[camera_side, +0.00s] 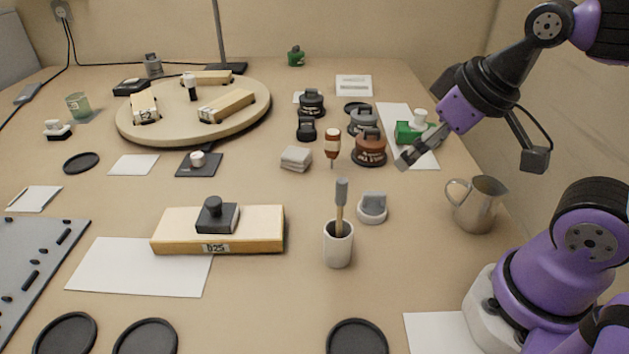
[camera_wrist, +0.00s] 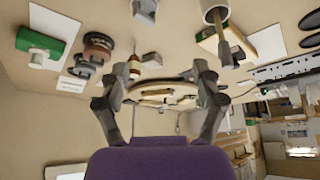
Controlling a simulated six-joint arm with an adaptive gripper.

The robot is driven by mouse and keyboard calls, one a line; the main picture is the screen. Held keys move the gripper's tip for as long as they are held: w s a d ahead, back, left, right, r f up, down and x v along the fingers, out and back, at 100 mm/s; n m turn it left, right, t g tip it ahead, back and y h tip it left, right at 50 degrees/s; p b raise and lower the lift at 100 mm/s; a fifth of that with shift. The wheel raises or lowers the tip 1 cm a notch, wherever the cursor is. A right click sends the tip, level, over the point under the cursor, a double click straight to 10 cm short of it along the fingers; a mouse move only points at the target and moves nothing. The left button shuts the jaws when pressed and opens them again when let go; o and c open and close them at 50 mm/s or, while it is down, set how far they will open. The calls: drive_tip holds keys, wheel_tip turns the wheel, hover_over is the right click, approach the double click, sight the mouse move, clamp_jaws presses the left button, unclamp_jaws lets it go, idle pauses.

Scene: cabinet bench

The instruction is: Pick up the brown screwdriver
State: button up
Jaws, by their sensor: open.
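The brown screwdriver (camera_side: 332,142) has a brown handle with a pale band and a thin shaft pointing down. It appears upright in the side view, left of the reddish-brown lidded weight. It also shows in the wrist view (camera_wrist: 134,68), above and between my fingers, nearer the left one. My gripper (camera_side: 404,162) is up and to the right of it in the side view, apart from it and empty. In the wrist view my gripper (camera_wrist: 158,82) has its two fingers spread wide. How the screwdriver is supported is not clear.
A reddish-brown weight (camera_side: 369,149) stands between the screwdriver and my gripper. A green block (camera_side: 408,134) is behind my gripper and a metal pitcher (camera_side: 478,207) below it. A white cup (camera_side: 338,247) holds an upright tool. A stack of pale pads (camera_side: 296,158) lies left.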

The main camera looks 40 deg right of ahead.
drive_tip(key=m+g+h, duration=0.1)
drive_tip(key=m, duration=0.1)
approach(332, 147)
drive_tip(key=shift+m, duration=0.3)
drive_tip(key=x, duration=0.3)
drive_tip(key=d+x, duration=0.1)
drive_tip(key=x, duration=0.1)
drive_tip(key=shift+w, duration=0.45)
drive_tip(key=x, duration=0.6)
drive_tip(key=shift+s+d+f, duration=0.1)
clamp_jaws()
